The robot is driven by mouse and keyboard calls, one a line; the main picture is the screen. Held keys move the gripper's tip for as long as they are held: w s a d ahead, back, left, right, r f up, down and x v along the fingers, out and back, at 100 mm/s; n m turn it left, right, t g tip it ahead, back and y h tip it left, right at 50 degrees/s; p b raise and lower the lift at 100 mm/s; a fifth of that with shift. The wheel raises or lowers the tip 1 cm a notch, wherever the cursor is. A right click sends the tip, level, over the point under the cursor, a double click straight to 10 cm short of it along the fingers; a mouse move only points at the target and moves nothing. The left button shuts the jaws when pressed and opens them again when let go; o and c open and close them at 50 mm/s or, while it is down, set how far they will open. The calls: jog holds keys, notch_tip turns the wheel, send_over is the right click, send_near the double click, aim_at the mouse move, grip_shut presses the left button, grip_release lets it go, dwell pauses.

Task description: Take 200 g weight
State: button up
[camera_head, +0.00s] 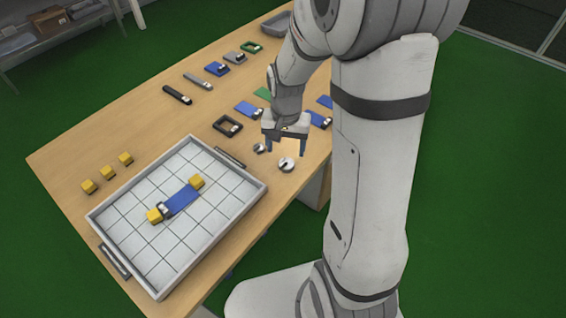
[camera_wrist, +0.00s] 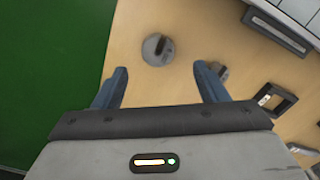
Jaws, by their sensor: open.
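Two round silvery weights with dark slots on top stand on the wooden table near its right edge. The larger weight (camera_head: 286,165) shows in the wrist view (camera_wrist: 156,50), just beyond and between my fingertips. The smaller weight (camera_head: 258,148) lies to its left in the head view; in the wrist view (camera_wrist: 222,71) it is beside my right finger, which partly covers it. No mass marking is readable on either. My gripper (camera_head: 287,151) is open and empty, pointing down above the table by the larger weight; its blue fingers are apart in the wrist view (camera_wrist: 161,67).
A grey tray (camera_head: 262,181) holds a blue piece (camera_head: 183,200) between two yellow blocks. A black square frame (camera_head: 228,127) lies near the smaller weight. Several yellow blocks (camera_head: 107,172) and blue pieces (camera_head: 249,108) lie farther off. The table edge is close to the larger weight.

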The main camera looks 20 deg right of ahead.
aim_at(287, 160)
notch_tip(287, 160, down, 6)
jog(key=shift+s+d+r, duration=0.1)
jog(key=shift+s+r, duration=0.05)
jog(key=shift+r, duration=0.05)
jog(key=c, duration=1.2)
